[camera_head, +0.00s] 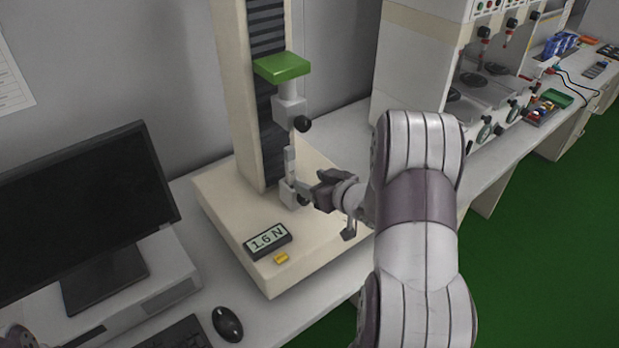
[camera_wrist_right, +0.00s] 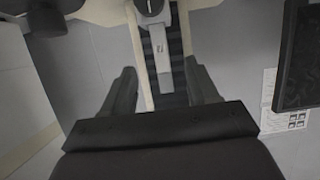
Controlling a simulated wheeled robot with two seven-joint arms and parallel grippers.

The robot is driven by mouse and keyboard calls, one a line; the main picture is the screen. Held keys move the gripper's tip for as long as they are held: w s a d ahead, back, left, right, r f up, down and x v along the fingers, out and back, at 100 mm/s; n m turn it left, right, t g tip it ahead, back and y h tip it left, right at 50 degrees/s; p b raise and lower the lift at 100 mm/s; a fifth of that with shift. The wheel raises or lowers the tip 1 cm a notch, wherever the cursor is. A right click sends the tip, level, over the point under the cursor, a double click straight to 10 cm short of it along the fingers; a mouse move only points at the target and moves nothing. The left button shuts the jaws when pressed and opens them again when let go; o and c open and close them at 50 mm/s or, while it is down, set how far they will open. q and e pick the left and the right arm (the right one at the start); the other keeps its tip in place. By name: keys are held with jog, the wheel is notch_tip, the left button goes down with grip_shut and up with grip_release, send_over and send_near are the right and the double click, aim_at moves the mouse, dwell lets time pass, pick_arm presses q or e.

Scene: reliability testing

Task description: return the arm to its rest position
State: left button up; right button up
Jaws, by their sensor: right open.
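My right arm (camera_head: 415,225) reaches in from the lower right toward the testing machine (camera_head: 228,100). My right gripper (camera_head: 318,190) is at the machine's lower clamp (camera_head: 290,192), close to its right side. In the right wrist view the fingers of the right gripper (camera_wrist_right: 163,90) are spread apart. A grey specimen strip (camera_wrist_right: 160,48) shows between and beyond them, held in the machine's clamp. The strip (camera_head: 290,158) also shows in the head view between the upper and lower clamps. My left gripper is not visible; only a bit of an arm shows at the lower left corner.
A monitor (camera_head: 85,205), a keyboard (camera_head: 178,336) and a mouse (camera_head: 228,323) stand at the left. The display (camera_head: 267,241) on the machine base reads 1.6 N. More bench equipment (camera_head: 425,60) stands at the back right. Green floor (camera_head: 560,220) lies open at the right.

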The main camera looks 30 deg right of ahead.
jog(key=s+d+f+g+h, duration=0.1)
jog(key=s+d+f+m+g+h, duration=0.1)
jog(key=s+f, duration=0.1)
jog(key=s+d+f+g, duration=0.1)
jog(key=f+g, duration=0.1)
jog(key=shift+s+d+m+h, duration=0.25)
jog(key=shift+s+m+h, duration=0.05)
jog(key=shift+s+h, duration=0.1)
jog(key=s+a+m+g+y, duration=0.1)
jog(key=s+a+g, duration=0.7)
jog(key=s+a, duration=0.5)
jog(key=a+r+n, duration=0.2)
jog(key=a, duration=0.6)
jog(key=shift+s+r+y, duration=0.15)
jog(key=shift+r+y, duration=0.25)
jog(key=shift+a, duration=0.1)
